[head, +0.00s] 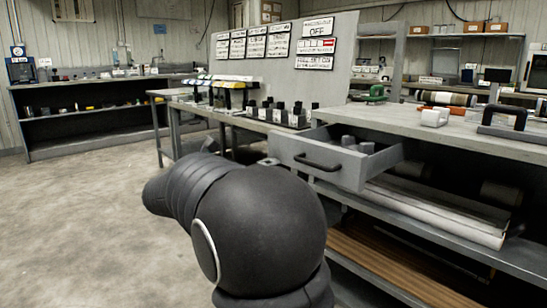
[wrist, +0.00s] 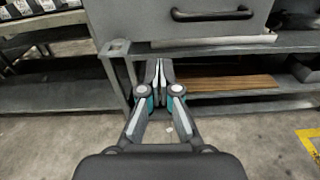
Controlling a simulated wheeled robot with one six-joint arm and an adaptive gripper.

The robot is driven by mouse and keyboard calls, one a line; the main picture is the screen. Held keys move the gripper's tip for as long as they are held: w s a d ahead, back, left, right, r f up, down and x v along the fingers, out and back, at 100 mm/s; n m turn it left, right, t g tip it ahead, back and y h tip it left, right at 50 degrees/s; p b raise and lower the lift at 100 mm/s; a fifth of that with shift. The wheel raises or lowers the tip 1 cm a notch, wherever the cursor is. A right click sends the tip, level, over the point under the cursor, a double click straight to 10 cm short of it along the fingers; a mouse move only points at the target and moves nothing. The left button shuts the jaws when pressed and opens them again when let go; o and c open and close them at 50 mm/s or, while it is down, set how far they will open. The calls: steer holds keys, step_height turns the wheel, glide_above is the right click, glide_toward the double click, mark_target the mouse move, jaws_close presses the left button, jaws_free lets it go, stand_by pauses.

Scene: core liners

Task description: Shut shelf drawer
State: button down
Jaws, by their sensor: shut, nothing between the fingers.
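The grey shelf drawer (head: 335,158) is pulled out from under the workbench top in the head view, with several small grey items inside it. Its front carries a dark bar handle (head: 304,163). In the wrist view the drawer front (wrist: 178,30) fills the upper middle, with the handle (wrist: 211,14) near the top edge. My gripper (wrist: 159,65) is shut and empty. It appears below the drawer front in the wrist view, and I see no contact with it. In the head view my arm hides the gripper.
The workbench top (head: 470,135) holds a white item (head: 434,117) and a black-handled tool (head: 503,118). A long pale roll (head: 440,210) lies on the shelf below. A second table with small black items (head: 285,114) stands behind the drawer. Open concrete floor (head: 75,215) lies at left.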

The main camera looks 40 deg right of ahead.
steer(key=w+d+b, duration=0.1)
steer(key=w+d, duration=0.1)
steer(key=d, duration=1.2)
steer(key=shift+r, duration=0.25)
steer(key=shift+n, duration=0.3)
